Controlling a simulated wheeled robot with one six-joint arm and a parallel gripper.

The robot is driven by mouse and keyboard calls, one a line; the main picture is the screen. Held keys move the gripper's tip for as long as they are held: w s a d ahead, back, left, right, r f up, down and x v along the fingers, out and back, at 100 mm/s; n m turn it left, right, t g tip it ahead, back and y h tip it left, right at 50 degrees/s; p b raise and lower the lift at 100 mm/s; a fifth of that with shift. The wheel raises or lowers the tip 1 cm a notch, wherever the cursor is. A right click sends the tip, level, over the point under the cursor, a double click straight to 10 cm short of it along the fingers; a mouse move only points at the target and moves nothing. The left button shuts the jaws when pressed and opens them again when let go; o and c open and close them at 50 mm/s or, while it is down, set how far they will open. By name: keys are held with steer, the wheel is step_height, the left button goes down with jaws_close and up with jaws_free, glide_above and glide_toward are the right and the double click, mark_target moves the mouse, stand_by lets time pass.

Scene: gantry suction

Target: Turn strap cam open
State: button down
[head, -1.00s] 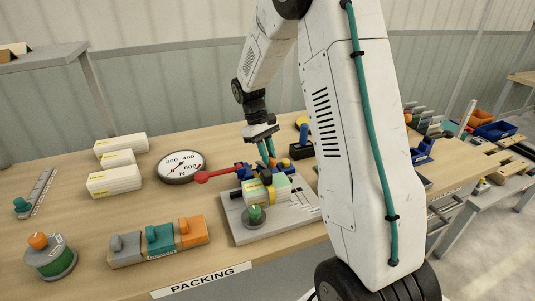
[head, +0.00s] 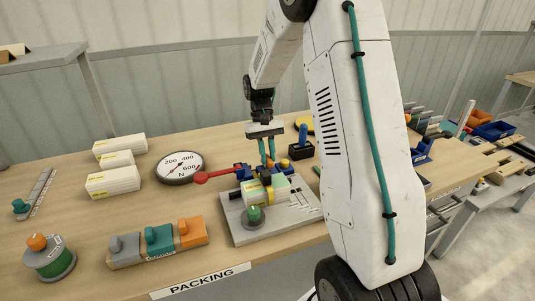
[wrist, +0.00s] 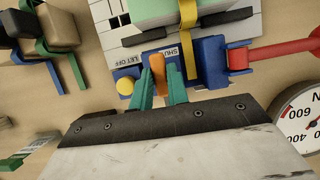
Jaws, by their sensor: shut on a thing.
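A yellow strap (wrist: 189,45) runs from the blue block over a pale green box (wrist: 150,10). White labels, one reading LET OFF, lie beside the lever.
A red handle (wrist: 275,50) sticks out from the block towards a round dial gauge (head: 180,167). A yellow knob (wrist: 125,86) sits close to my fingers. A blue-handled black block (head: 302,146) stands behind.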

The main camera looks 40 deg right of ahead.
steer(key=shift+w, duration=0.1)
steer(key=c, duration=1.4)
jaws_free()
steer(key=shift+o, duration=0.2)
steer(key=v, duration=0.8)
steer(key=shift+f, duration=0.15)
steer(key=s, duration=0.2)
steer(key=s+a+f, duration=0.1)
steer(key=shift+s+a, duration=0.1)
steer(key=shift+a, duration=0.05)
steer(key=s+a+r+n+t, duration=0.1)
steer(key=s+a+r+t, duration=0.1)
steer(key=s+a, duration=0.3)
steer(key=s+a+r+n+t+h, duration=0.1)
steer(key=s+a+r, duration=0.4)
steer(key=s, duration=0.8)
steer(key=s+a+r+n+t, duration=0.1)
steer(key=s+a+r, duration=0.3)
steer(key=s, duration=0.6)
steer(key=shift+a+t, duration=0.9)
steer(key=shift+a, duration=0.2)
